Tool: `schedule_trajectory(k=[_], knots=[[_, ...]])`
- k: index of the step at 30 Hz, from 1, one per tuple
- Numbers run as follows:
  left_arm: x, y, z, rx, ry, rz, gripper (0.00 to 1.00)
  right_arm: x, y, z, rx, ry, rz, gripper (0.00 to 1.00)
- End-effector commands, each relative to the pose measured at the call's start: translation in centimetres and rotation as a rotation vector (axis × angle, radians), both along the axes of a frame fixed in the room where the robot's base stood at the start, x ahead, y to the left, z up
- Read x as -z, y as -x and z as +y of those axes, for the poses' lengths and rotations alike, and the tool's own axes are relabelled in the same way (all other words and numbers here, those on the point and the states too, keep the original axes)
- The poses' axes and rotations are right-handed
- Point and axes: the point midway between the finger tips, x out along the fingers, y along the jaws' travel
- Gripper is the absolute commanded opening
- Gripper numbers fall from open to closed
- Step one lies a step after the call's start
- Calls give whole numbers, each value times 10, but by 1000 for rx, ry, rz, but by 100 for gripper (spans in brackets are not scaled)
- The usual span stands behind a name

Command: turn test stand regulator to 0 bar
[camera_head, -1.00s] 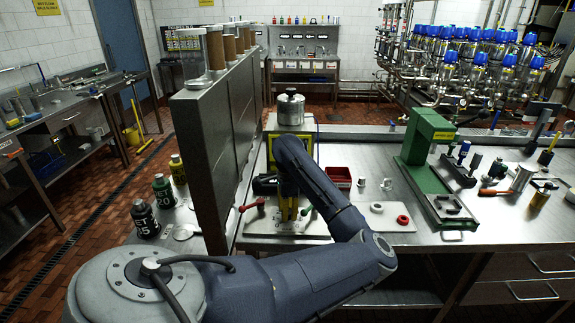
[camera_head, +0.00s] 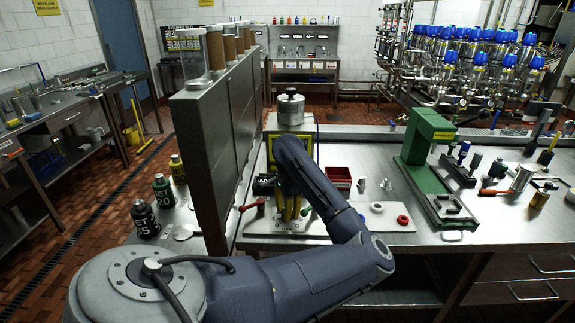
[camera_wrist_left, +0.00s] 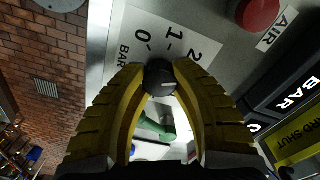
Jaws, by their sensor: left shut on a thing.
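In the left wrist view, the regulator knob (camera_wrist_left: 160,78) is a small round black knob on a grey panel. A white scale plate (camera_wrist_left: 125,28) above it reads 0, 1 and 2 with BAR. A pale mark shows on the knob's right part and does not clearly line up with a number. My left gripper (camera_wrist_left: 159,70) has its yellow fingers shut on the knob, one on each side. In the head view, my left gripper (camera_head: 290,210) reaches down at the test stand (camera_head: 315,226); my arm hides the knob there. My right gripper is not in view.
A red push button (camera_wrist_left: 257,12) sits near the knob, by an AIR label. A green handle (camera_wrist_left: 157,127) shows between the fingers. A red-handled lever (camera_head: 252,205) is left of my gripper. A red bin (camera_head: 339,177) and a tall grey panel (camera_head: 205,160) flank the stand.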

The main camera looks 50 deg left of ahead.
Motion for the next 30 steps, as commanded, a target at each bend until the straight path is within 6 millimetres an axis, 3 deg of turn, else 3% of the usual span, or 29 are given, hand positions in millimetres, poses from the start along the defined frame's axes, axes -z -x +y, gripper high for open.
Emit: schedule_trajectory(k=[1, 2, 9, 20, 30], knots=[[0, 0, 0, 0, 0, 0, 0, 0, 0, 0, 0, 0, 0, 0], [0, 0, 0, 0, 0, 0, 30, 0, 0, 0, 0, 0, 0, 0], [0, 0, 0, 1, 0, 0, 57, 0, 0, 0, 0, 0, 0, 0], [-5, -1, 0, 1, 0, -2, 57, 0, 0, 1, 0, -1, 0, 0], [-51, -1, 0, 0, 0, -4, 57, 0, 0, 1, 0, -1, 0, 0]])
